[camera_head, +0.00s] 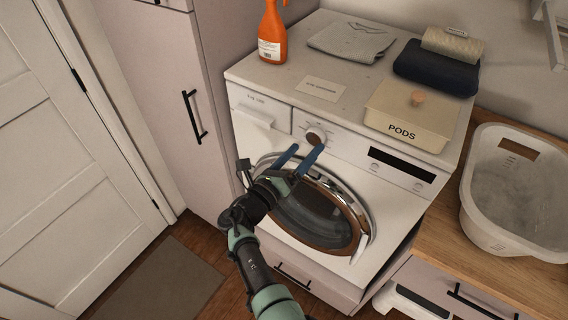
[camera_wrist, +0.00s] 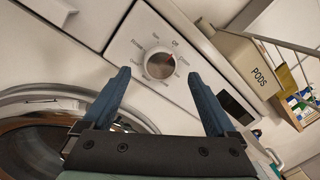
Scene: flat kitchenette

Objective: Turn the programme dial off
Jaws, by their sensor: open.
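The programme dial (camera_head: 315,138) is a round knob on the white washing machine's (camera_head: 262,134) front panel.
The round door (camera_head: 318,215) is below the dial and looks shut. A dark display (camera_head: 402,165) is to the right. On top stand an orange spray bottle (camera_head: 271,35), folded cloths (camera_head: 352,42) and a PODS box (camera_head: 410,115). A white basket (camera_head: 480,215) sits on the right counter.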

